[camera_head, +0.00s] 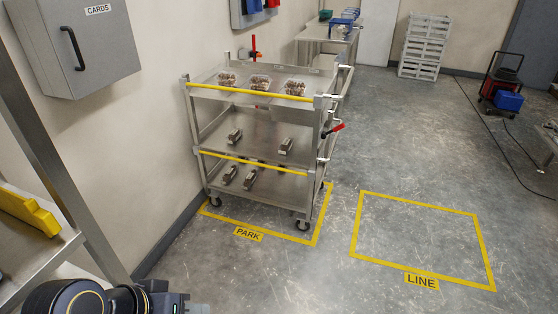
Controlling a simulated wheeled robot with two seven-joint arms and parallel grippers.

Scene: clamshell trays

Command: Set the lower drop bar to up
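A steel three-shelf cart (257,122) stands by the wall. Its lower drop bar (253,163) is a yellow bar running level across the front, low along the middle shelf's front edge. The upper yellow bar (250,92) crosses the front of the top shelf, below clear clamshell trays (261,82). Metal blocks (286,145) lie on the middle shelf. More blocks (229,174) are on the bottom shelf. My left gripper (192,307) shows only in part at the bottom left edge, well short of the cart; its fingertips are not clear. My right gripper is out of view.
The cart's wheels stand in the yellow PARK outline (248,234). A red-handled lever (335,130) sticks out at its right side. The LINE outline (421,281) at right is empty floor. A grey CARDS box (75,48) and a shelf frame (60,160) are at left.

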